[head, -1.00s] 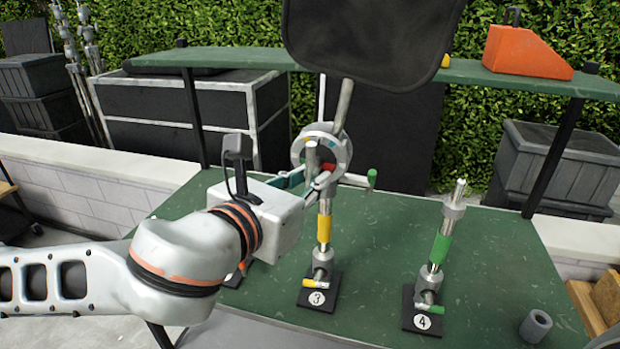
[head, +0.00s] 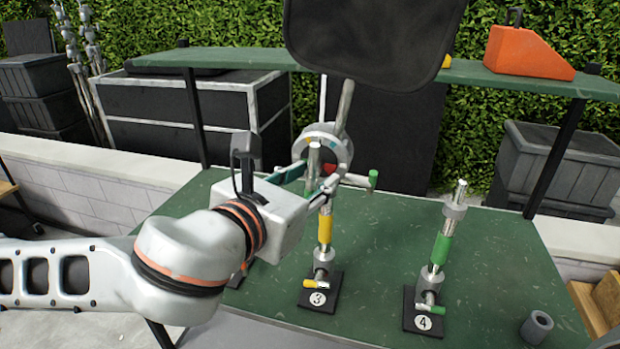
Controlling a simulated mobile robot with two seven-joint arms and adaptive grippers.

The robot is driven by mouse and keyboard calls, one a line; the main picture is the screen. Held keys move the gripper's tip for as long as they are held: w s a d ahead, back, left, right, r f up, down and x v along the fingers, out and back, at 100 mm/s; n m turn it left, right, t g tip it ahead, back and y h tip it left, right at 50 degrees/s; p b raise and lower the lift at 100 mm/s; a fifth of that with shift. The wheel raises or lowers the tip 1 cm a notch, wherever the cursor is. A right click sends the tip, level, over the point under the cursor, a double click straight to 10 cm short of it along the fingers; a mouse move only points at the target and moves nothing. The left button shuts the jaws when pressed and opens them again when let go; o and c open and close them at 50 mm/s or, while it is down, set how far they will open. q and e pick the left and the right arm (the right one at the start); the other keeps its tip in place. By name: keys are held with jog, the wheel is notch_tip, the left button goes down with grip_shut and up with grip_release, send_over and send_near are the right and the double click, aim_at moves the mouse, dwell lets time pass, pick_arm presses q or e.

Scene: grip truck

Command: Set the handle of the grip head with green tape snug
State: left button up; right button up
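Post 4 (head: 441,248) wears green tape and stands upright on a black base (head: 422,322) marked 4. A small handle with a green tip (head: 432,308) sticks out low on it. Post 3 (head: 325,229) wears yellow tape and has a yellow-tipped handle (head: 311,284) near its base. At its top is a round silver grip head (head: 345,150) with coloured marks and a green-ended handle (head: 372,179) to the right. My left gripper (head: 312,178) is at this round head, fingers apart, with nothing clearly between them. Its fingers partly cover the head. My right gripper is not in view.
A black flag (head: 370,40) on a rod rises above the round head. A green shelf (head: 220,57) crosses behind, with an orange wedge (head: 525,52) on it. A grey cylinder (head: 536,327) stands at the right front of the green table (head: 500,250). Table space around post 4 is clear.

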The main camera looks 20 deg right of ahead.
pick_arm(q)
jog(key=v, duration=0.7)
jog(key=shift+s+a, duration=0.2)
jog(key=shift+a, duration=0.05)
